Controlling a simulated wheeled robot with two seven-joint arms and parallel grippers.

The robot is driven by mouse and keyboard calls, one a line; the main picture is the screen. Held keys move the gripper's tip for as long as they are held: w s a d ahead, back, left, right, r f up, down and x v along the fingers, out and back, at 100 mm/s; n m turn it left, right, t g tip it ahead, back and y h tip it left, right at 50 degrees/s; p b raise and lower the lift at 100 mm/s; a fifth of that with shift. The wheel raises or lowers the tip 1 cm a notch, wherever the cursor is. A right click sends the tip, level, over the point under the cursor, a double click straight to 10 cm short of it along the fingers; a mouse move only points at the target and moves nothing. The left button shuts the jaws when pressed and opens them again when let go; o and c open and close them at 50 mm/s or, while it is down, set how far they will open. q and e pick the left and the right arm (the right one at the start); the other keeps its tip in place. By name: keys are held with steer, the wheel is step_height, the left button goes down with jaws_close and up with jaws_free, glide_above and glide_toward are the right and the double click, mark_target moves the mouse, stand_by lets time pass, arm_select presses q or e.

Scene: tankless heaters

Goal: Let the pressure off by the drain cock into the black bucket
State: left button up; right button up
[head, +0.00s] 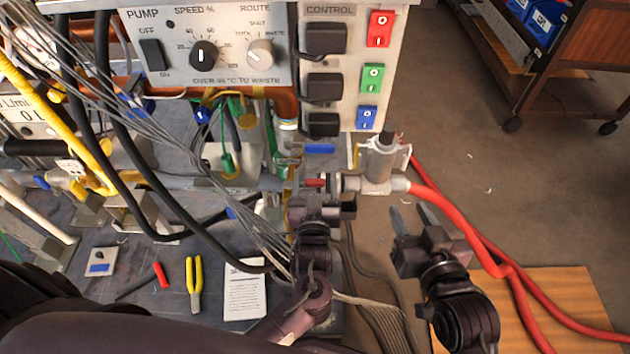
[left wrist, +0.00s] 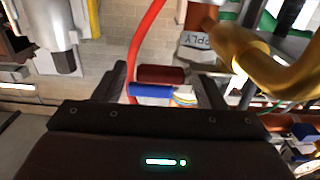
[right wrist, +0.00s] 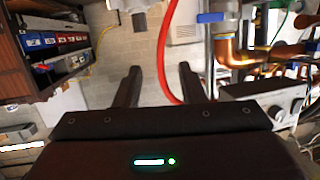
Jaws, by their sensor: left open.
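A short red handle (head: 315,183) sits on the pipework below the control panel, with a blue handle (head: 320,148) just behind it. In the left wrist view the red handle (left wrist: 162,74) and a blue handle (left wrist: 150,90) show between my fingers. I cannot tell which fitting is the drain cock. My left gripper (head: 320,192) is open close to the red handle; whether it touches is unclear. My right gripper (head: 413,217) is open and empty, right of the pipework; its spread fingers (right wrist: 155,85) show in the right wrist view. I cannot make out the black bucket.
A grey fitting (head: 381,160) joins a red hose (head: 445,210) that runs to the floor at right. Grey and black cables hang across the left side. Pliers (head: 193,285) and a card (head: 244,290) lie on the bench. The floor at right is mostly open.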

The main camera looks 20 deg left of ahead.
arm_select(q)
steer(key=shift+w+a, duration=0.1)
steer(key=shift+w, duration=0.25)
steer(key=c, duration=1.4)
